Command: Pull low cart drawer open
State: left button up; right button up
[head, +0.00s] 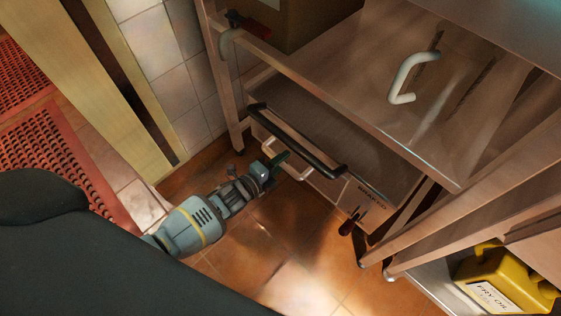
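The low cart drawer (348,191) is at the bottom of the metal cart in the middle of the head view. A pale bar handle (296,174) runs along its front, below a thick dark bar (300,142). My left gripper (274,162) reaches in from the lower left, low over the floor. Its fingertips are at the left part of the pale handle and overlap it in the picture. I cannot tell whether the fingers are closed around the handle or only beside it. How far the drawer stands out is unclear. My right gripper is not in view.
The cart's upper shelf (350,62) carries a brown box (305,20) and a white curved handle (402,80). A yellow fry oil jug (492,282) stands at lower right. Tiled floor (300,235) in front of the drawer is clear. Red mats (60,150) lie left.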

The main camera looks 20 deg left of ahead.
pick_arm(q)
jog(key=c, duration=0.6)
grip_shut()
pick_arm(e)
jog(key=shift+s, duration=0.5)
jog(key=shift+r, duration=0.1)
